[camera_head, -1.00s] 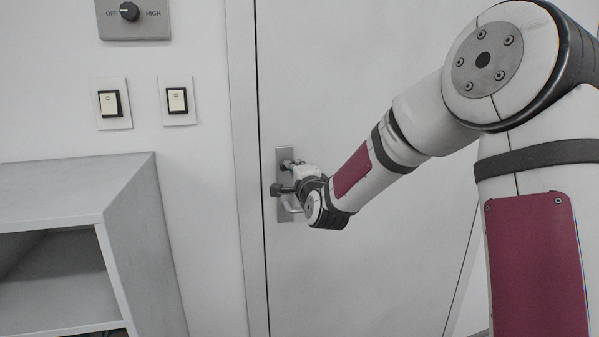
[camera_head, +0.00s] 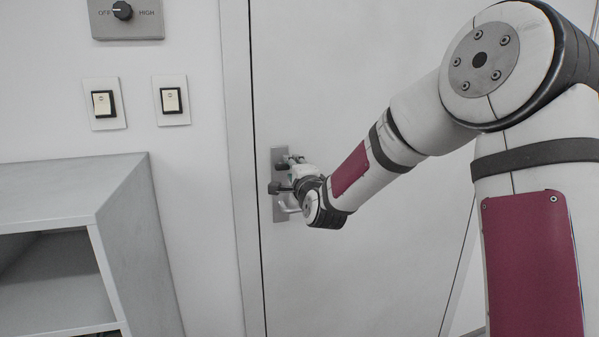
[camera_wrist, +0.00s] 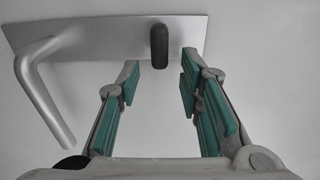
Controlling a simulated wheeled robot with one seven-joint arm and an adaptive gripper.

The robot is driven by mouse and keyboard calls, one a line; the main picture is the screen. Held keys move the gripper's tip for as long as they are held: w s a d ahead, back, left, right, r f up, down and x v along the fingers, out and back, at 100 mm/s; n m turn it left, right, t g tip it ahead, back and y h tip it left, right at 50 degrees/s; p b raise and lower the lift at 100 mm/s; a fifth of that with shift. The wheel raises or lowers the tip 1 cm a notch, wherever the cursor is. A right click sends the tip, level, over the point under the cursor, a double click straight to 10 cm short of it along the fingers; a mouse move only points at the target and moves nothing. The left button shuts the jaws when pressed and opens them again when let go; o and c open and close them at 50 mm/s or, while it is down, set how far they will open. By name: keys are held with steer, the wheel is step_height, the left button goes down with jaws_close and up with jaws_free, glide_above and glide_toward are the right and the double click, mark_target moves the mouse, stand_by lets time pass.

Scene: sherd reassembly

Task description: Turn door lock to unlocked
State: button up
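The door lock's black thumb-turn (camera_wrist: 159,47) sits on a metal plate (camera_wrist: 100,37) in the wrist view. Its long side runs across the plate. A bent metal lever handle (camera_wrist: 43,92) is on the same plate, to the left. My gripper (camera_wrist: 160,78) is open, its teal-padded fingers on either side of an empty gap. The thumb-turn lies just beyond the fingertips, roughly centred between them, with no clear contact. In the head view my gripper (camera_head: 278,175) is at the door plate (camera_head: 280,214) and hides much of the lock.
The door (camera_head: 370,70) is closed. A grey shelf unit (camera_head: 135,215) stands at the lower left. Two light switches (camera_head: 103,104) (camera_head: 171,100) and an OFF/HIGH dial panel (camera_head: 124,18) are on the wall. The door surface around the plate is clear.

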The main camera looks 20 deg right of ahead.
steer(key=s+d, duration=0.1)
steer(key=s, duration=1.2)
steer(key=shift+s, duration=0.25)
steer(key=s+r+n+g+p, duration=0.1)
steer(key=s+n+g+p, duration=0.3)
steer(key=s, duration=1.5)
steer(key=s+a+r+n+g+p, duration=0.1)
steer(key=s+n+g+p, duration=0.3)
steer(key=s+n+g, duration=0.5)
steer(key=s+r+n, duration=0.1)
steer(key=s+n, duration=0.4)
steer(key=s, duration=0.6)
steer(key=shift+a+g+p, duration=0.3)
steer(key=shift+g+p, duration=0.05)
steer(key=shift+g, duration=0.05)
steer(key=shift+o, duration=0.4)
